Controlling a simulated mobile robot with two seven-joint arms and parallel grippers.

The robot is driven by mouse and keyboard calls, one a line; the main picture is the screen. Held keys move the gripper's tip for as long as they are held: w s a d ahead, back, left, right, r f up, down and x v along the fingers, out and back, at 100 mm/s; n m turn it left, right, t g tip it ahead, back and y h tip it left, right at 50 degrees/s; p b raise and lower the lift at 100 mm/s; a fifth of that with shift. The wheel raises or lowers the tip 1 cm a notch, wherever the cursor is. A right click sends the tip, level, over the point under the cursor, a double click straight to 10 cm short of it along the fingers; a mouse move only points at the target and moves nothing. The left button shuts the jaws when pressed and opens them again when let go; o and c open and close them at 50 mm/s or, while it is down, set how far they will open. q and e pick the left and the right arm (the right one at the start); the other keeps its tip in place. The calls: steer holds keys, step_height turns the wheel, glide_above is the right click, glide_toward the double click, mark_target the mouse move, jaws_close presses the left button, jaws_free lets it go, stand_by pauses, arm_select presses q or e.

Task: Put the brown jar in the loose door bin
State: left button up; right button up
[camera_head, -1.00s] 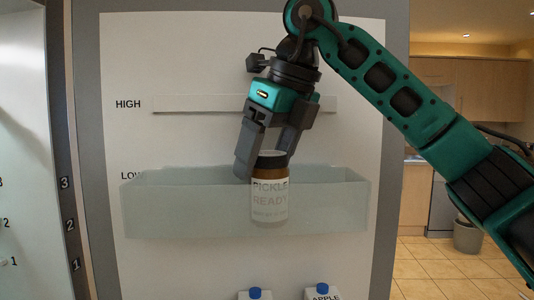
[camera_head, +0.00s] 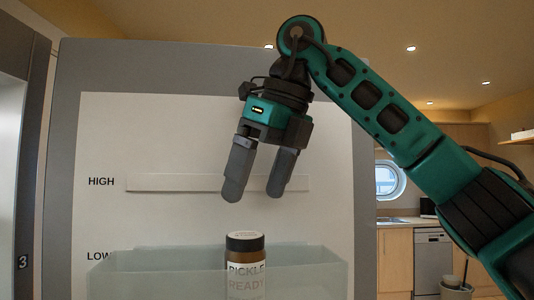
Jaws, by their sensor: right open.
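The brown jar (camera_head: 245,262), with a black lid and a label reading PICKLE READY, stands upright inside the translucent door bin (camera_head: 308,283). The bin is at the LOW mark on the white door panel, and its lower part is cut off by the picture edge. The jar's lower part shows through the bin's front wall. My right gripper (camera_head: 253,198) is open and empty above the jar, with a clear gap between its fingertips and the lid. My left gripper is not in view.
An empty white ledge (camera_head: 160,183) runs across the door at the HIGH mark, behind my right gripper. A grey frame (camera_head: 62,180) edges the door. A kitchen counter (camera_head: 397,225) and a round window (camera_head: 390,180) show at the right.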

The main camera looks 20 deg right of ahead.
steer(key=shift+v, duration=2.05)
